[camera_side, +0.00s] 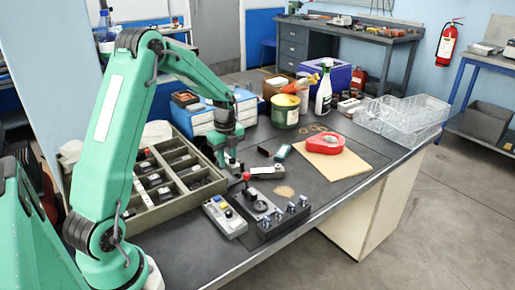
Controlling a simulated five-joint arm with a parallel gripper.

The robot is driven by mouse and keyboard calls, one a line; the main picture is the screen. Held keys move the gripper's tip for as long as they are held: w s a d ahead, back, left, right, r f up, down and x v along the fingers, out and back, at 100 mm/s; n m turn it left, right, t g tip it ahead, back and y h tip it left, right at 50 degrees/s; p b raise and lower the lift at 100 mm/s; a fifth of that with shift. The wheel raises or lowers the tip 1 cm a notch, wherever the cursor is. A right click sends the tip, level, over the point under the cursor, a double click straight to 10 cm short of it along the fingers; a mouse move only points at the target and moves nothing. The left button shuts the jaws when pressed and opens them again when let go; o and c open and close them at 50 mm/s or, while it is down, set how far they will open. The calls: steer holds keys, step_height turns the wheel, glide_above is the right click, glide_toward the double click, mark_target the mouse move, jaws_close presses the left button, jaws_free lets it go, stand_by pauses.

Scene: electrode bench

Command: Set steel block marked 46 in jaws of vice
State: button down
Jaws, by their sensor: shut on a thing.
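My gripper (231,168) points down at the right edge of the compartment tray, low over the bench. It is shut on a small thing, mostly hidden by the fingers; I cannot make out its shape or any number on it. A low grey fixture (266,171) just right of the fingertips may be the vice; its jaws are too small to make out. I cannot pick out a block marked 46. A black block (263,152) and a dark green block (283,152) stand behind the fixture.
The olive tray (135,214) holds dark pieces in several compartments. A grey button box (224,217) and a black control box (270,222) with a red-knobbed lever stand in front. Clear baskets (405,118) stand at right.

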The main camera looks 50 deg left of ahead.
steer(key=shift+f, duration=0.9)
steer(key=shift+f, duration=0.65)
stand_by(0.7)
steer(key=c, duration=1.1)
jaws_free()
steer(key=shift+o, duration=0.2)
steer(key=shift+r, duration=3.9)
steer(key=shift+r, duration=0.15)
steer(key=shift+r, duration=2.35)
steer(key=shift+d, duration=0.1)
